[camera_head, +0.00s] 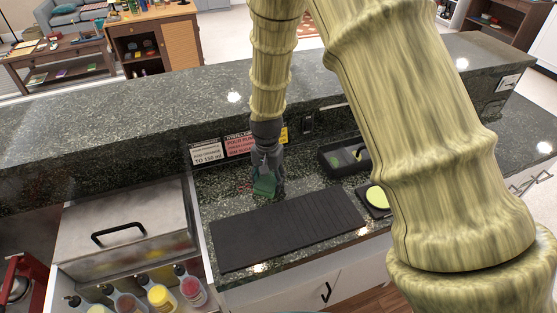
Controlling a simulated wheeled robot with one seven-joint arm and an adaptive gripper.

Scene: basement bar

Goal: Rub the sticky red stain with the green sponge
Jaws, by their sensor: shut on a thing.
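My gripper (267,178) points down over the dark green stone counter (228,191), behind the black ribbed mat. It is shut on the green sponge (264,187), which sits low between the fingers, at or close to the counter surface. I cannot tell whether the sponge touches the counter. I cannot make out the red stain; the gripper and sponge may cover it, or my arm may hide it.
A black ribbed mat (285,229) lies in front of the gripper. A black tray (335,172) and a small dish with a yellow-green disc (377,197) are at right. A lidded steel bin (125,228) and several bottles (160,296) are at left. A raised ledge (120,120) runs behind.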

